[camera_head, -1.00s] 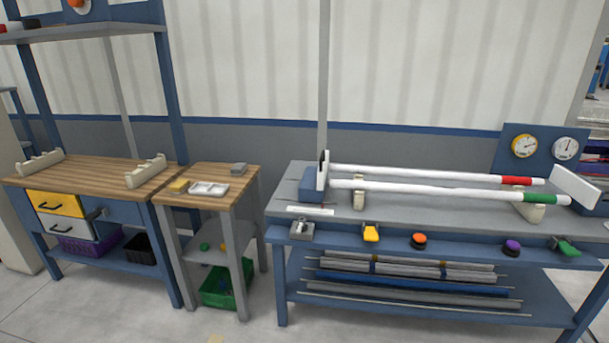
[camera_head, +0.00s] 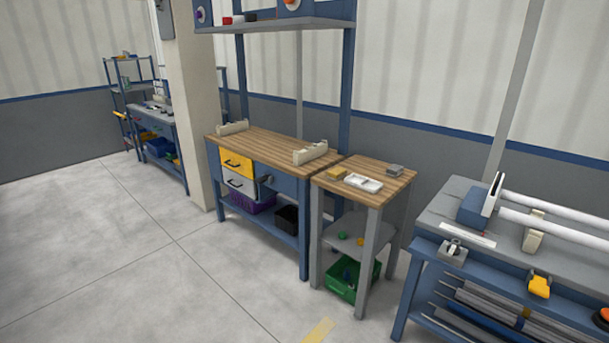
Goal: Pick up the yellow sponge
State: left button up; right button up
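The yellow sponge (camera_head: 337,173) is a small yellow block. It lies on the wooden top of the small side table (camera_head: 384,191), near its back left part. A white tray (camera_head: 363,183) lies to its right, and a grey block (camera_head: 395,170) lies behind the tray. Neither of my grippers shows in this view, and nothing touches the sponge from above.
A wooden-topped workbench (camera_head: 262,146) with drawers stands left of the small table. A grey and blue bench (camera_head: 452,209) with white pipes stands to the right. A green crate (camera_head: 352,281) sits under the small table. The floor (camera_head: 130,250) in front is clear.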

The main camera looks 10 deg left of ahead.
aim_at(337, 173)
jog(key=u, duration=1.25)
jog(key=i, duration=6.15)
jog(key=z, duration=4.75)
